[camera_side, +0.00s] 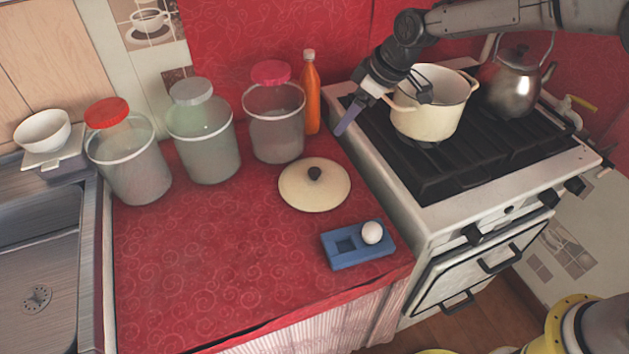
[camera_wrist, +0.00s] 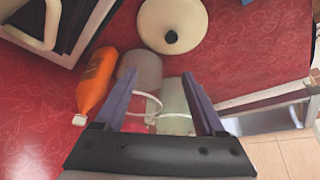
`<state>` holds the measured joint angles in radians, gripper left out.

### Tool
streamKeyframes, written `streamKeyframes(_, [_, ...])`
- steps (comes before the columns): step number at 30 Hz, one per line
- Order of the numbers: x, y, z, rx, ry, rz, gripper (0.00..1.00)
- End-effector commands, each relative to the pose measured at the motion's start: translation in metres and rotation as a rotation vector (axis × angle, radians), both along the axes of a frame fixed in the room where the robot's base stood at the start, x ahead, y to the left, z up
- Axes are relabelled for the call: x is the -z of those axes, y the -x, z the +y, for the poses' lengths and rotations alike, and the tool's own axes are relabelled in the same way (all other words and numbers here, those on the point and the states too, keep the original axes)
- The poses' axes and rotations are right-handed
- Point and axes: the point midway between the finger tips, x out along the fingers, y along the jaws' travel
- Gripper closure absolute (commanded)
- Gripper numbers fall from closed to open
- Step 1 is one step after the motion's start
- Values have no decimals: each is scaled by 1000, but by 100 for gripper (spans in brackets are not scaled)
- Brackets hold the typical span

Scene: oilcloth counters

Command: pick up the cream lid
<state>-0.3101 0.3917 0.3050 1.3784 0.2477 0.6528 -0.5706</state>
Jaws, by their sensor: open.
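The cream lid (camera_side: 300,192) lies flat on the red oilcloth counter, with a dark round knob (camera_side: 314,173) at its centre. In the wrist view the lid (camera_wrist: 160,22) is at the top middle, beyond my fingertips, and its far edge is cut off by the frame. My gripper (camera_side: 342,128) is open and empty. In the side view it hangs above the left edge of the stove, behind and to the right of the lid, apart from it. In the wrist view its two purple fingers (camera_wrist: 161,83) are spread wide with the knob above the gap between them.
A cream pot (camera_side: 428,118) stands on the stove (camera_side: 470,160) beside my gripper, with a kettle (camera_side: 516,85) behind. An orange bottle (camera_side: 311,95) and several jars (camera_side: 275,125) line the counter's back. A blue holder (camera_side: 345,257) with a white egg (camera_side: 372,232) sits in front. The counter's front left is clear.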

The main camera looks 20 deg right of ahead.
Motion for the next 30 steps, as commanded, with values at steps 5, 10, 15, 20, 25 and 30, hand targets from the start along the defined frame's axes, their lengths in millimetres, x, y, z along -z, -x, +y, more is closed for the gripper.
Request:
streamKeyframes(5, [39,8,14,-26,20,61,28])
streamKeyframes(10, [60,3,22,-31,22,64,28])
streamKeyframes(15, [91,-6,31,-30,21,64,28])
streamKeyframes(20, [109,-13,36,-29,21,62,28])
streamKeyframes(25, [117,-16,39,-29,20,60,28])
streamKeyframes(30, [136,-23,46,-29,22,64,28])
